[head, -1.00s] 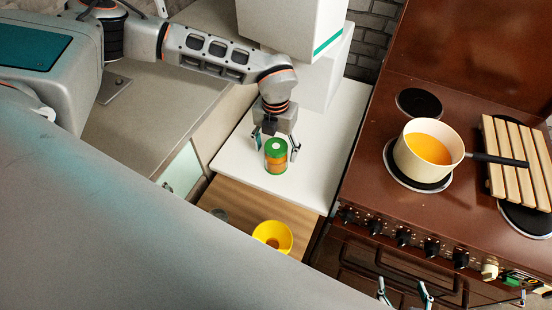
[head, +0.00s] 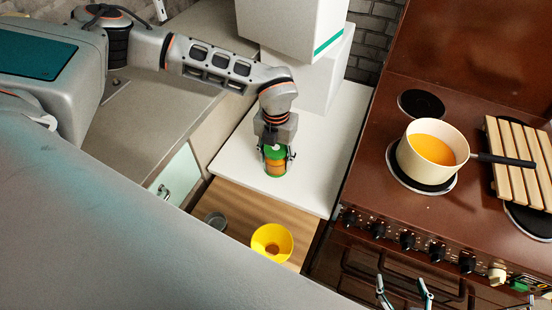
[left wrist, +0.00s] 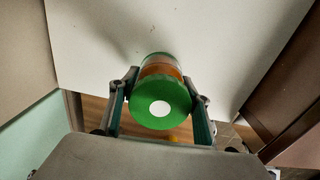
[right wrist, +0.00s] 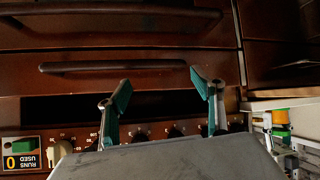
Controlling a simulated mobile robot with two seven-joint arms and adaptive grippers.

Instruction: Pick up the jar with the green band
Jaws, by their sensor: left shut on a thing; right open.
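The jar with the green band (head: 276,167) has a green top with a white dot and orange contents. It stands on the white counter top (head: 310,150), and also shows in the left wrist view (left wrist: 160,104). My left gripper (head: 276,156) comes from above and is shut on the jar, one finger on each side; it also shows in the left wrist view (left wrist: 160,96). My right gripper (head: 404,292) is open and empty in front of the stove; the right wrist view shows its fingers (right wrist: 160,88) apart before the brown stove front.
A cream pot (head: 428,152) with orange contents sits on the brown stove (head: 385,100), beside a wooden slatted rack (head: 518,160). A yellow bowl (head: 286,240) and a grey cup (head: 215,221) are on the wooden surface below the counter. White boxy units (head: 300,75) stand behind the jar.

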